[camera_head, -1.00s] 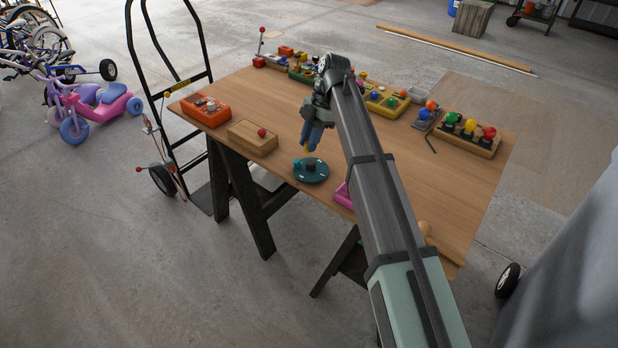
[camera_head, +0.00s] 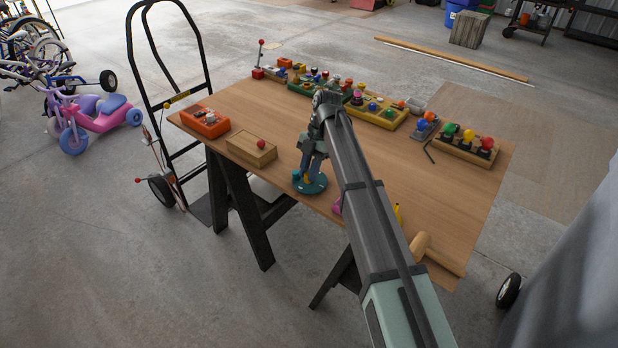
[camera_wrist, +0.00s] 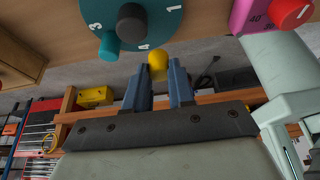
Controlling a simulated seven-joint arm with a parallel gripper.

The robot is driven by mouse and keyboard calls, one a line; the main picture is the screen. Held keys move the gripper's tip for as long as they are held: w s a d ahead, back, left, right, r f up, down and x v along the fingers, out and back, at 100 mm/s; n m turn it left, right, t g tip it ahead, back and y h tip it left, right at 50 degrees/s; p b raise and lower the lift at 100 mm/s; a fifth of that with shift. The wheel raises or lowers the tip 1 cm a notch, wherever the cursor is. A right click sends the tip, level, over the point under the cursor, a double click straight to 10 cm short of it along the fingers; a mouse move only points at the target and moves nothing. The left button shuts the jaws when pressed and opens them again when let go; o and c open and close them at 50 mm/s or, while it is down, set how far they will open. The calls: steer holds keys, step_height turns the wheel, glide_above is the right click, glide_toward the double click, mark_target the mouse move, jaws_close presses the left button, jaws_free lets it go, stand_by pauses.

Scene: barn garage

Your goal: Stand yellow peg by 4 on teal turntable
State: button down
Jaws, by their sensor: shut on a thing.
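The teal turntable (camera_head: 318,187) lies flat near the front edge of the table, and its rim shows at the top of the wrist view (camera_wrist: 165,22) with marks 3, 4 and 1. A black knob (camera_wrist: 131,22) stands at its middle and a teal peg (camera_wrist: 109,45) stands between 3 and 4. My gripper (camera_wrist: 158,72) is shut on the yellow peg (camera_wrist: 157,62), whose rounded end shows between the fingertips, close to the 4 at the rim. In the head view my gripper (camera_head: 308,176) is low over the turntable. Whether the peg touches the disc, I cannot tell.
A pink block with a red dial (camera_wrist: 262,15) is close on the right. Colored trays (camera_head: 375,114) line the back. Mid-table is fairly clear.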

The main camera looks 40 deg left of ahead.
steer(key=shift+f, duration=1.45)
steer(key=shift+f, duration=0.1)
steer(key=c, duration=1)
jaws_free()
steer(key=shift+o, duration=0.2)
steer(key=v, duration=1.2)
